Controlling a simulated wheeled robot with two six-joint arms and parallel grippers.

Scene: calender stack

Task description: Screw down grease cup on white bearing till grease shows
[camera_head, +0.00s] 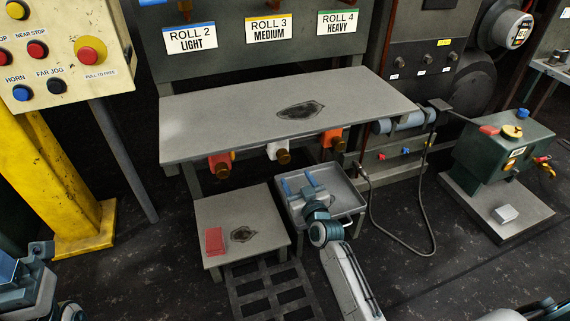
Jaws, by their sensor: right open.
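The white bearing (272,150) sits under the front edge of the grey shelf, between a red bearing (217,163) and an orange bearing (331,137). Its brown grease cup (284,156) points toward me. No grease can be made out on it at this size. My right gripper (298,182) is open, its two blue fingers apart, over the grey tray (353,208). It is just below and to the right of the white bearing's cup, apart from it in the picture. My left gripper (28,268) is partly cut off at the lower left; its jaws are unclear.
The shelf (220,120) overhangs the bearings. A black hose (400,243) loops down at the right. A green machine (505,150) stands farther right.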

